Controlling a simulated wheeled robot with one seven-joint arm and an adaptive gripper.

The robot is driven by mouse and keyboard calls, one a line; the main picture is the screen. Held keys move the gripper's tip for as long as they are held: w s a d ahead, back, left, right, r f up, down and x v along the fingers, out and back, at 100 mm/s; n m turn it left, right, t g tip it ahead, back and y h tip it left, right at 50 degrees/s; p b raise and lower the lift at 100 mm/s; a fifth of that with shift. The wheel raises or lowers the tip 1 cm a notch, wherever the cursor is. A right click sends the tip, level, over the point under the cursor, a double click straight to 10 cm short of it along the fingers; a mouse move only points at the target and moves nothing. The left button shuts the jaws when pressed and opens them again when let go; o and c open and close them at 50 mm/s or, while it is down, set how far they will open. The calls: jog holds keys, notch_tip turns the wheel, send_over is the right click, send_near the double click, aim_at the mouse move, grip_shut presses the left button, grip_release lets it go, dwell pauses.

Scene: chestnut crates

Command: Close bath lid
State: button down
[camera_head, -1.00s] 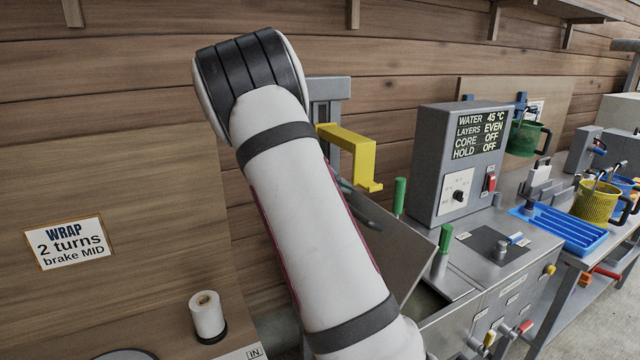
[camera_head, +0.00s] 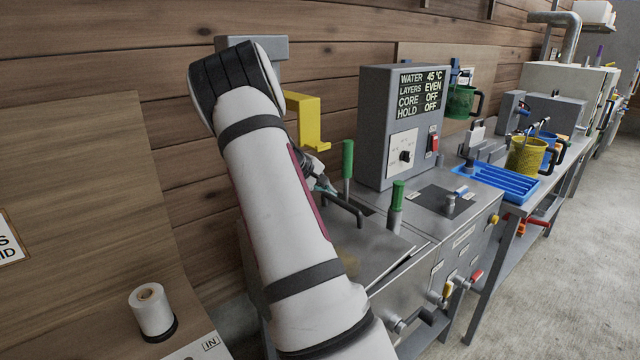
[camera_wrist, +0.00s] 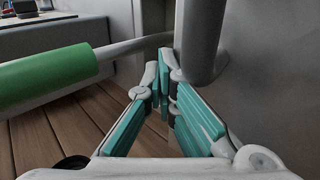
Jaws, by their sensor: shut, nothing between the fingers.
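The bath lid (camera_head: 372,248) is a grey steel panel with a dark bar handle (camera_head: 345,207), in the head view right of my arm. It lies low and nearly flat over the bath, with a dark line along its front right edge; I cannot tell if it is fully seated. My gripper (camera_head: 324,187) is just behind the bar handle, partly hidden by my arm. In the wrist view my gripper (camera_wrist: 165,85) has its teal fingers together and empty, close beside a grey rounded bar (camera_wrist: 203,40). Whether they touch is unclear.
Green-handled levers (camera_head: 347,160) stand close to the lid; a green grip (camera_wrist: 48,76) fills the wrist view's left. A grey control box (camera_head: 398,125) stands behind. A yellow bracket (camera_head: 308,120) is above my gripper. A blue tray (camera_head: 495,181) lies to the right.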

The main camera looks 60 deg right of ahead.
jog(key=f, duration=0.1)
jog(key=f+b, duration=0.1)
jog(key=f, duration=0.1)
jog(key=shift+d+f, duration=0.1)
jog(key=shift+d, duration=0.15)
jog(key=shift+s+f, duration=0.1)
jog(key=shift+f, duration=0.05)
jog(key=shift+s+f, duration=0.15)
jog(key=shift+a, duration=0.1)
